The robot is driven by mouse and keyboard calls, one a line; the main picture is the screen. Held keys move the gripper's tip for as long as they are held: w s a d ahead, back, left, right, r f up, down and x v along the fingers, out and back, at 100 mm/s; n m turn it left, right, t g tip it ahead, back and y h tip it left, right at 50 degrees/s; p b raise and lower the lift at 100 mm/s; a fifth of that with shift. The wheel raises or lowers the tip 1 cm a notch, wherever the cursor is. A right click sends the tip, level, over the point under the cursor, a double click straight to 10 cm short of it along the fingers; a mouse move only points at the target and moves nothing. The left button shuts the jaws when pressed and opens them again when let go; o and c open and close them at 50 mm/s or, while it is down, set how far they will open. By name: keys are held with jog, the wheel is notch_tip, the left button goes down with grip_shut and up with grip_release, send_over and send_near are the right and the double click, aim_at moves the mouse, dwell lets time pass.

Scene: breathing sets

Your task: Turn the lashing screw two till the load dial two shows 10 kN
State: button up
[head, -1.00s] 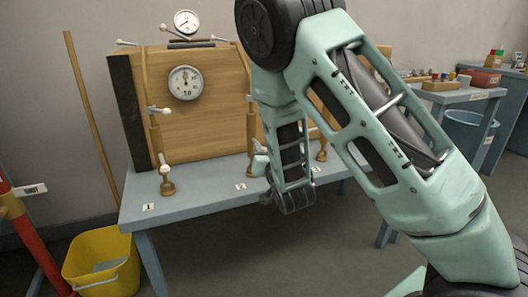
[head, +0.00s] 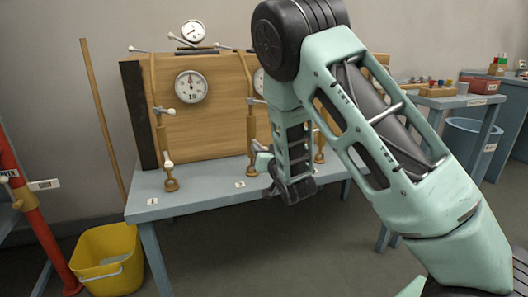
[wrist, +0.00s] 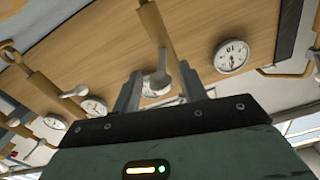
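My gripper (head: 263,160) is low beside screw two, partly hidden by my own arm. In the wrist view, tilted and upside down, my gripper (wrist: 158,92) has its fingers spread, with the rod and pale lever knob of screw two (wrist: 158,35) appearing between them. Contact cannot be told.
Lashing screw one (head: 158,125) and its dial (head: 191,86) are left on the wooden crate (head: 215,130). Screw three (head: 319,150) is right, close to my arm. Another gauge (head: 193,32) stands on top. A yellow bucket (head: 105,245) is on the floor left of the bench (head: 200,203).

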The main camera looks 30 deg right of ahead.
jog(key=s+a+p, duration=0.3)
jog(key=s+p, duration=1.2)
jog(key=s, duration=0.2)
dwell(0.6)
dwell(0.6)
